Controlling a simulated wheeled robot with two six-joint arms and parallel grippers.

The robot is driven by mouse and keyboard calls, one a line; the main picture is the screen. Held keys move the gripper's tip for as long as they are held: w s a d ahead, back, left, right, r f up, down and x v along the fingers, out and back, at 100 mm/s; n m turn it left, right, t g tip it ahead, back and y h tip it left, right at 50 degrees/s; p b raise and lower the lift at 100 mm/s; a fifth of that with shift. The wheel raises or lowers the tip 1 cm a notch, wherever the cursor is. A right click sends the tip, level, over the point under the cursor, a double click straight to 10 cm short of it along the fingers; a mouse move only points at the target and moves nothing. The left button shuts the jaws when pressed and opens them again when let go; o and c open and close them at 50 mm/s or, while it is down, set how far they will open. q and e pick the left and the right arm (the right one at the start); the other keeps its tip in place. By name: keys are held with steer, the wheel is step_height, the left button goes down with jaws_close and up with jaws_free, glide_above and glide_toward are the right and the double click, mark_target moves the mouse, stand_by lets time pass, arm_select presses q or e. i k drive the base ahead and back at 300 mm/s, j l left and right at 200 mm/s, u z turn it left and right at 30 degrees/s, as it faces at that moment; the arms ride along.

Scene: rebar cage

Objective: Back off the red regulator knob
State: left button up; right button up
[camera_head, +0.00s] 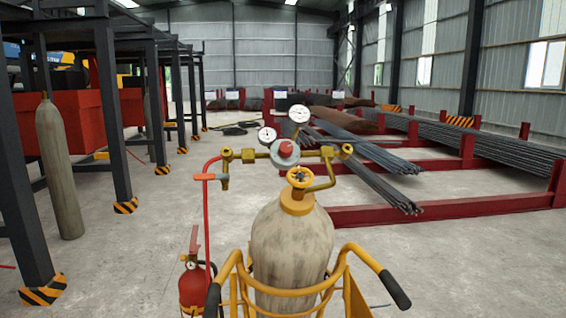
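The red regulator knob (286,147) sits at the middle of the round grey regulator body (285,155), facing me. Two white-faced gauges stand above it: one upper right (299,114) and one upper left (266,135). Brass fittings reach out to both sides, with a red hose (206,205) hanging from the left one. Below is a yellow valve handwheel (300,177) on top of a worn pale gas cylinder (291,245). Neither of my grippers shows in the head view, and nothing touches the knob.
The cylinder stands in a yellow cart (236,272) with black handle grips. A red fire extinguisher (195,285) is at its left. Another cylinder (60,175) stands by dark steel posts. Rebar bundles (365,160) lie on red racks at right. The concrete floor between is mostly clear.

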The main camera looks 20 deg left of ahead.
mark_target(285, 150)
steer(key=i+l+u, duration=0.1)
steer(key=u, duration=0.7)
